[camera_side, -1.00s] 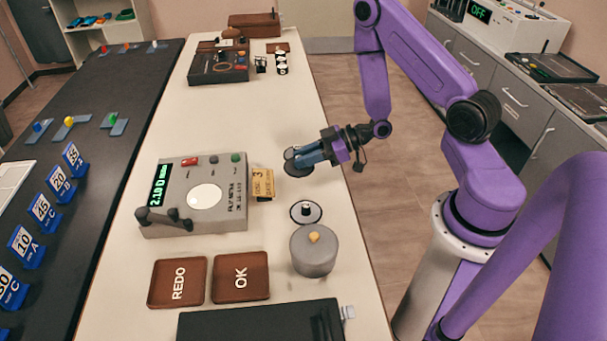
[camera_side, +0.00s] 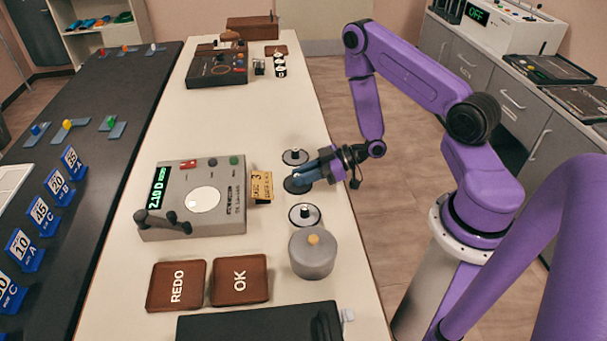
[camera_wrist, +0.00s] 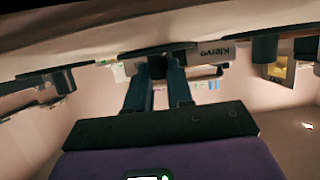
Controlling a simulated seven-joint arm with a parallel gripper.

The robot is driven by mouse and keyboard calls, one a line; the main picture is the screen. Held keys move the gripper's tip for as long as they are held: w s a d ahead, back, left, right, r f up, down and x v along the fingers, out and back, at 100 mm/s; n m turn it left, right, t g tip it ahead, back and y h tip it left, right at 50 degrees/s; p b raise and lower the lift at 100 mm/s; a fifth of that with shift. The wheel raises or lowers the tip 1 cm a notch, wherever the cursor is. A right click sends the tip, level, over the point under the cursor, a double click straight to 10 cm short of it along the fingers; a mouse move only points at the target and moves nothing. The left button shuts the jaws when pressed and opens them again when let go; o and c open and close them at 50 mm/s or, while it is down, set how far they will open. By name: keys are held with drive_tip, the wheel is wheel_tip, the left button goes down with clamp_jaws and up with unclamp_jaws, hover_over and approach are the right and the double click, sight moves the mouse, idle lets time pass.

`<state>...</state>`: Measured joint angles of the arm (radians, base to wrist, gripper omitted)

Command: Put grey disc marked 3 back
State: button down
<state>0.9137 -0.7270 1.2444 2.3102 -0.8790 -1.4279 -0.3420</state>
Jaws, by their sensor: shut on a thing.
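My gripper (camera_side: 303,178) is shut on the knob of a dark disc (camera_side: 293,188), right of the grey machine. In the wrist view the gripper (camera_wrist: 160,72) holds this disc (camera_wrist: 135,52), seen nearly edge-on. No number on it is readable, and I cannot tell whether it touches the table. One knobbed disc (camera_side: 295,153) lies just beyond it and another (camera_side: 305,224) lies just nearer the camera. A yellow tag with a 3 (camera_side: 261,186) stands between the machine and the held disc.
The grey machine (camera_side: 220,222) has a white round plate and a lit display. A grey canister (camera_side: 313,258) stands near the closest disc. REDO (camera_side: 176,286) and OK (camera_side: 240,280) pads lie in front. The pale table (camera_side: 250,120) is clear beyond the discs.

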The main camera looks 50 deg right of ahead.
drive_tip(key=c, duration=1)
unclamp_jaws()
